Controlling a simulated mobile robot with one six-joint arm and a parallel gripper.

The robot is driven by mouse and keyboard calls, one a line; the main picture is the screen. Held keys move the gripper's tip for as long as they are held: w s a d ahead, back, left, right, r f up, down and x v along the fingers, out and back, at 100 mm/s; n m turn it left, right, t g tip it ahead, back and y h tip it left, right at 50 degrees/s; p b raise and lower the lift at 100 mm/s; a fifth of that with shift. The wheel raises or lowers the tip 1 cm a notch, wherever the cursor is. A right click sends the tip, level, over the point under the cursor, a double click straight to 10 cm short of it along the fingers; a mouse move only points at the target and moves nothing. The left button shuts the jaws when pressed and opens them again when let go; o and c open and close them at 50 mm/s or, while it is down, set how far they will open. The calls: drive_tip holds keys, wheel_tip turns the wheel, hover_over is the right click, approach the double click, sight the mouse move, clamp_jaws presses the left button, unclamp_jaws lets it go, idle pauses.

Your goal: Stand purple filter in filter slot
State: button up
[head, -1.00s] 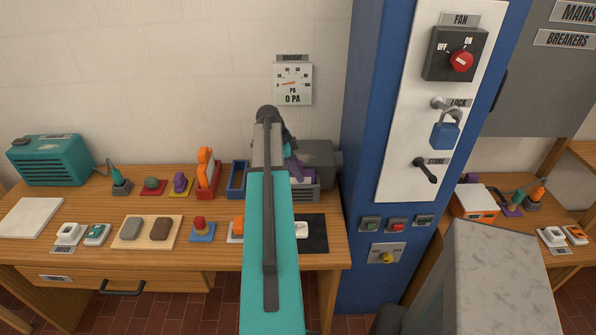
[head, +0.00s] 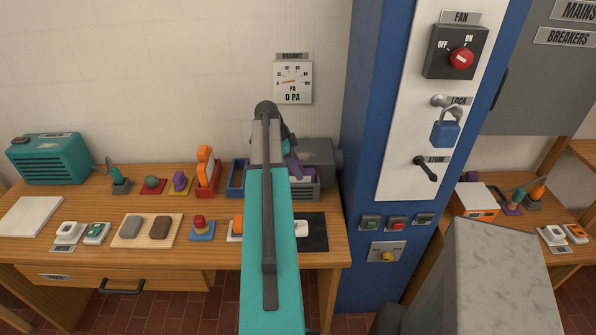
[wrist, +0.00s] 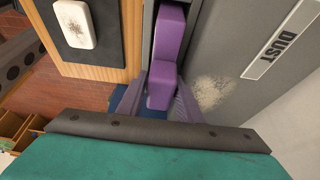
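The purple filter (wrist: 167,45) shows in the wrist view as a long stepped block. Its far part lies between the grey walls of a narrow slot (wrist: 149,25) beside the grey unit marked DUST (wrist: 225,60). My gripper (wrist: 163,80) has a finger on each side of the filter's near end and appears shut on it. How deep the filter sits is hidden. In the head view, my gripper (head: 293,163) is at the grey dust unit (head: 318,155) at the bench's right end, and my arm hides much of the slot.
The blue column (head: 365,150) stands close to the right of the dust unit. A red holder with an orange piece (head: 207,175) and a blue empty-looking tray (head: 236,178) stand to the left. A black mat with a white piece (head: 313,235) lies in front.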

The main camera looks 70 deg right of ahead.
drive_tip(key=b+v, duration=0.3)
drive_tip(key=v, duration=0.8)
idle(0.8)
